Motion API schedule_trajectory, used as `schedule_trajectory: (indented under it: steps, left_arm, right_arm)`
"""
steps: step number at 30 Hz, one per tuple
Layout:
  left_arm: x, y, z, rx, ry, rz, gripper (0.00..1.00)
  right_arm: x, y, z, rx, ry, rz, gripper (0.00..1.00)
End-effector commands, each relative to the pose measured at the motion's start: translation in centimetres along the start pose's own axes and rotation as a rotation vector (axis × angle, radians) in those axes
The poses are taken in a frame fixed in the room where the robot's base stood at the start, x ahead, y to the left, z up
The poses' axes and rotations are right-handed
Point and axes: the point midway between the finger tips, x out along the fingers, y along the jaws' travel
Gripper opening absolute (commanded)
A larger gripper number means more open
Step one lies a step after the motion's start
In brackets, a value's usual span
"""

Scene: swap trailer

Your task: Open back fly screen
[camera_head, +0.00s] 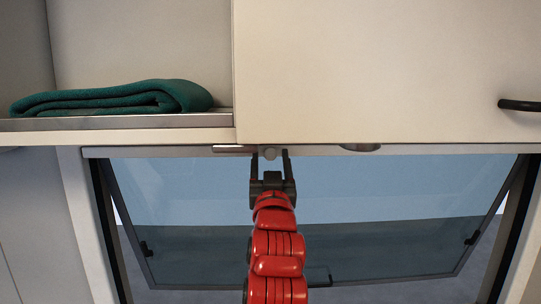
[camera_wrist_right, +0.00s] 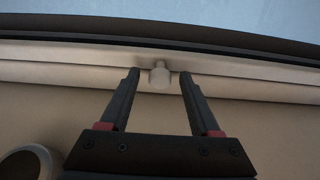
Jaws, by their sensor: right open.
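The fly screen's pale bar (camera_head: 420,149) runs along the top of the back window, just under the cabinets. It also crosses the right wrist view (camera_wrist_right: 250,85). A small light knob (camera_head: 270,153) sticks out from the bar and shows in the right wrist view (camera_wrist_right: 159,79). My right gripper (camera_head: 270,158) points up at the knob, with its open fingers on either side of it. In the right wrist view a gap shows between the knob and each finger. My left gripper is not in view.
The back window (camera_head: 370,190) is tilted outward behind my right arm. A cabinet door (camera_head: 390,70) with a dark handle (camera_head: 519,105) is above. A folded green cloth (camera_head: 115,98) lies on the open shelf at left. A round fitting (camera_head: 360,147) sits right of the knob.

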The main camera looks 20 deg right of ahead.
Motion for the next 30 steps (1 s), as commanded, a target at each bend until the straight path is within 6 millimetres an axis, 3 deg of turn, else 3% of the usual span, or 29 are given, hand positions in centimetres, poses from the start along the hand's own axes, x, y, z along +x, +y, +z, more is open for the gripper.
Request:
schedule_trajectory:
  steps: [5,15,16,30]
  left_arm:
    - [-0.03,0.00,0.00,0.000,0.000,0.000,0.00]
    - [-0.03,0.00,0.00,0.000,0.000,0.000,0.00]
    - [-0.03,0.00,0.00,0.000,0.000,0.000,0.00]
    - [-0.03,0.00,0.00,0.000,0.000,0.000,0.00]
  right_arm:
    - [-0.02,-0.01,0.03,0.000,0.000,0.000,0.63]
    - [-0.03,-0.02,0.01,0.000,0.000,0.000,0.02]
    - [-0.03,-0.03,0.01,0.000,0.000,0.000,0.00]
    - [-0.04,-0.03,0.01,0.000,-0.001,0.000,0.00]
